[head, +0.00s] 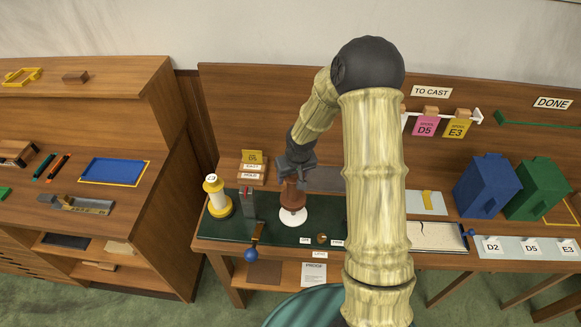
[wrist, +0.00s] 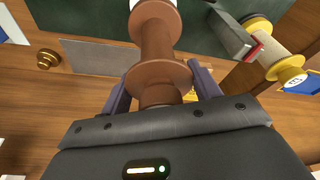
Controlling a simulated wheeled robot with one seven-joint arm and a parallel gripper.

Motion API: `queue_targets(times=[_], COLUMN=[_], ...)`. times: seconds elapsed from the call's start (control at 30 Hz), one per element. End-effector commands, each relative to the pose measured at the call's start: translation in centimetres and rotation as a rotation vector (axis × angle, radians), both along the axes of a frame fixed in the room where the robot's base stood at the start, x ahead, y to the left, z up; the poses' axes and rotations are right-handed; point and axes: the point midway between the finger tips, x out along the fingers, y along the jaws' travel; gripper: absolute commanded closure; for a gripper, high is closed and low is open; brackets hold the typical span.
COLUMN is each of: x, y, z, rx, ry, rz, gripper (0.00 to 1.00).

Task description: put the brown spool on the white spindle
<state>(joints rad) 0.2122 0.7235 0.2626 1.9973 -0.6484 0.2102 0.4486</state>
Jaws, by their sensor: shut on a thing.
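The brown spool (head: 292,196) is upright in my gripper (head: 295,172), which is shut on its upper part. In the wrist view the spool (wrist: 156,40) runs away from the jaws, with its wide flanges showing. The white spindle (head: 292,217) shows as a round white base on the dark green mat, directly below the spool in the head view. Its post is hidden. A bit of white shows past the spool's far end in the wrist view. I cannot tell whether the spool is around the post or just above it.
A yellow and white spool (head: 217,196) stands at the left of the mat. A grey upright device (head: 247,203) with a blue-knobbed lever stands between it and the spindle. A wooden card holder (head: 252,168) is behind. Blue and green boxes (head: 487,187) stand far right.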

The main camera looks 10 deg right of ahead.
Motion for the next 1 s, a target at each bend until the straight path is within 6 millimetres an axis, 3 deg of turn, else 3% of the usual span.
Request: queue_targets(times=[0.43, 1.0], x=[-0.1, -0.1], y=[0.0, 0.0], z=[0.1, -4.0], rx=[-0.002, -0.001], ry=[-0.001, -0.001], rz=[0.007, 0.006], gripper=[0.77, 0.77])
